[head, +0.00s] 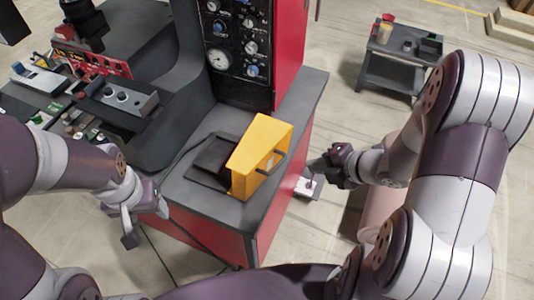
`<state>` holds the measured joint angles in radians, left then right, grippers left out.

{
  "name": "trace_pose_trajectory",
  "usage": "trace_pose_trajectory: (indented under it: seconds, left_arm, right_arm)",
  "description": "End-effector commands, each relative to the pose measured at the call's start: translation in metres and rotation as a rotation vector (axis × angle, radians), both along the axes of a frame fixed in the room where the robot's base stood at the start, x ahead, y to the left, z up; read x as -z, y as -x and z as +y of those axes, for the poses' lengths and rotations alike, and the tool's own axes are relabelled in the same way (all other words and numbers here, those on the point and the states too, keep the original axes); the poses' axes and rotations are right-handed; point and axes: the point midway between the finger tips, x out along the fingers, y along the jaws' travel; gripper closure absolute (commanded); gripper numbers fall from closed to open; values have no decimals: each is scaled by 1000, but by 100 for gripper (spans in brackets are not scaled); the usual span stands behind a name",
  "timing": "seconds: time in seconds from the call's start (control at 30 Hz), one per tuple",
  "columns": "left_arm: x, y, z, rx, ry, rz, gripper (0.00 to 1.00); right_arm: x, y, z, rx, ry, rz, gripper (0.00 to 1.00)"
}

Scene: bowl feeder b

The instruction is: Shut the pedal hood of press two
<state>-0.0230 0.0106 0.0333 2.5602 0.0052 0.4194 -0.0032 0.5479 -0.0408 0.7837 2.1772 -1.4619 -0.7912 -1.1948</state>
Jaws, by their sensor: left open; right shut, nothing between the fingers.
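The yellow pedal hood (261,143) stands raised on the dark top of the red-sided press cabinet (221,213), with a dark bar handle (271,165) on its right face. A flat black pedal plate (211,161) lies uncovered to the left of the hood. My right gripper (313,169) is shut and empty, just right of the hood and its handle, with a small gap showing. My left gripper (147,224) is open and empty, low at the left of the cabinet, apart from the hood. The hood's hinge is not clear to me.
A gauge panel (238,45) rises behind the hood. A dark machine with a switch box (118,98) fills the left. A small grey cart (400,58) stands at the back right. Open floor lies right of the cabinet, with a small pale item (307,188) near my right gripper.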

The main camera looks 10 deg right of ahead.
Motion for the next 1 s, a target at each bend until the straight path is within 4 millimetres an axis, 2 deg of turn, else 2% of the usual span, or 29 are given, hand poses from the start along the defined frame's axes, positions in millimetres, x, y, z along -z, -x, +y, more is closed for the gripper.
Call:
trace_pose_trajectory:
  seconds: [0.17,0.6,0.63,0.8,1.0]
  left_arm:
    - [2,0,0,0,0,0,39]
    - [4,0,0,0,0,0,39]
    - [-2,0,0,0,0,0,39]
    - [-9,0,0,0,0,0,39]
    - [-10,0,0,0,0,0,39]
  right_arm:
    - [7,-8,9,-40,18,-32,100]
    - [67,-59,54,-35,18,-27,100]
    - [61,-64,58,-37,19,-32,100]
    - [60,-81,72,-35,19,-30,100]
    - [60,-88,77,-32,19,-29,100]
